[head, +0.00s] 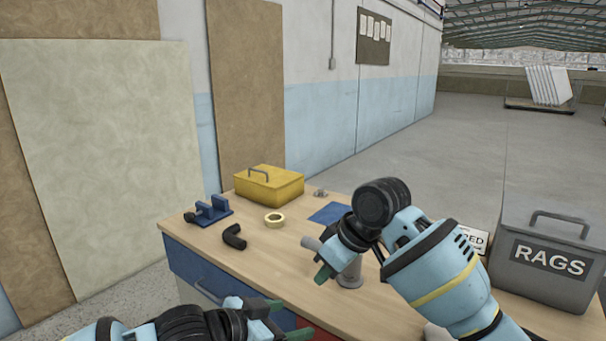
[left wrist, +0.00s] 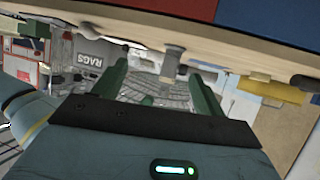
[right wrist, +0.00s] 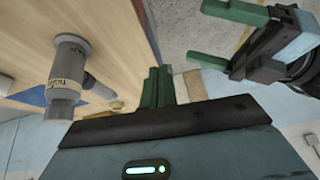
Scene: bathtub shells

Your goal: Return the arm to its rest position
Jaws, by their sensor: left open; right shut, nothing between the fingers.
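My right gripper (head: 324,273) hangs over the wooden workbench (head: 290,255), its arm coming in from the right. In the right wrist view its green fingers (right wrist: 158,86) are together with nothing between them. My left gripper (head: 282,320) is low, in front of the bench's near edge. Its green fingers (left wrist: 160,92) stand apart and empty in the left wrist view. The left gripper also shows at the top right of the right wrist view (right wrist: 240,42). A grey pipe fitting (head: 350,276) stands on the bench beside the right gripper, partly hidden by it in the head view.
On the bench are a yellow toolbox (head: 268,187), a tape roll (head: 274,220), a black elbow (head: 234,238), a blue holder (head: 210,211) and a blue patch (head: 328,214). A grey RAGS bin (head: 548,240) stands at the right. Open floor (head: 430,150) lies behind.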

